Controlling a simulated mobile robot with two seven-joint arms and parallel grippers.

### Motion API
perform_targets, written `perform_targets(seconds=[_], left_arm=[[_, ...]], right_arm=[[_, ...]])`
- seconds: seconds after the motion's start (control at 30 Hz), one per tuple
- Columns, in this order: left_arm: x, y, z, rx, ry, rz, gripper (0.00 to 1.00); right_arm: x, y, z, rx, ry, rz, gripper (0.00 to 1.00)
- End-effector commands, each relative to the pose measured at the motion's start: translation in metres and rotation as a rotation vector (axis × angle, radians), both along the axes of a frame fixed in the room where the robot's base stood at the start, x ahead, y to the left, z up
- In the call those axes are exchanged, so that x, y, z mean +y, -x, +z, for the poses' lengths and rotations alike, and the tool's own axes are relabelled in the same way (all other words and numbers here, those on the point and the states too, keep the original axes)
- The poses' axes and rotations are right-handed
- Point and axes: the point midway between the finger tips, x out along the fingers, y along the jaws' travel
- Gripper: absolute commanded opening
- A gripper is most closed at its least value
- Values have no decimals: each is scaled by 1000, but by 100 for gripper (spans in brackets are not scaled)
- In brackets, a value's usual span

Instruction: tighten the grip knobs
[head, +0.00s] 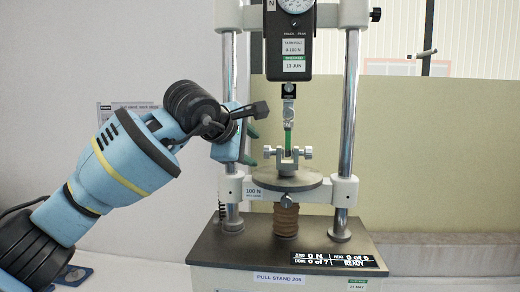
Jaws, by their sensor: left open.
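The lower grip (287,166) stands on the round plate of the pull stand, with a left knob (267,152) and a right knob (308,153) on its sides. A green strip (288,139) stands upright between the lower grip and the small metal upper grip (288,117), which hangs under the black force gauge (290,50). My left gripper (251,146) is open and empty, just left of the left knob and apart from it. How tight the knobs are cannot be seen. My right gripper is out of view.
Two steel columns, left (228,90) and right (349,110), flank the grips. The round plate (287,181) and crossbar lie below. The display (335,259) on the dark base reads 0 N and READY. Space right of the stand looks clear before the beige panel (430,150).

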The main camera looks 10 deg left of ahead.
Motion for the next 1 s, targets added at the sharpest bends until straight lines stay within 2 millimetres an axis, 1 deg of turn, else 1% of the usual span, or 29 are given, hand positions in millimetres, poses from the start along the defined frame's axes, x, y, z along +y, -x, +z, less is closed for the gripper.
perform_targets(seconds=[0.03, 0.1, 0.3, 0.4, 0.53, 0.73, 0.87, 1.0], left_arm=[[-2, 0, -14, -68, -1, -6, 50], [-3, 2, -19, -171, 2, -9, 50], [-4, 19, -23, -402, 16, -22, 50], [-3, 27, -22, -471, 21, -26, 50], [-3, 32, -21, -510, 22, -29, 50], [-4, 30, -20, -513, 23, -28, 50], [-7, 22, -21, -510, 23, -27, 50], [-13, 7, -21, -510, 22, -26, 50]], right_arm=[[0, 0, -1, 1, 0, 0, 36], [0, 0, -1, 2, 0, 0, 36], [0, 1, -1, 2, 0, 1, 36], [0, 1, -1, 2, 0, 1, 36], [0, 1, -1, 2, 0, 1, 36], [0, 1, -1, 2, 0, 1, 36], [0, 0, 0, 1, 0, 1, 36], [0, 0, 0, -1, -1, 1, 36]])
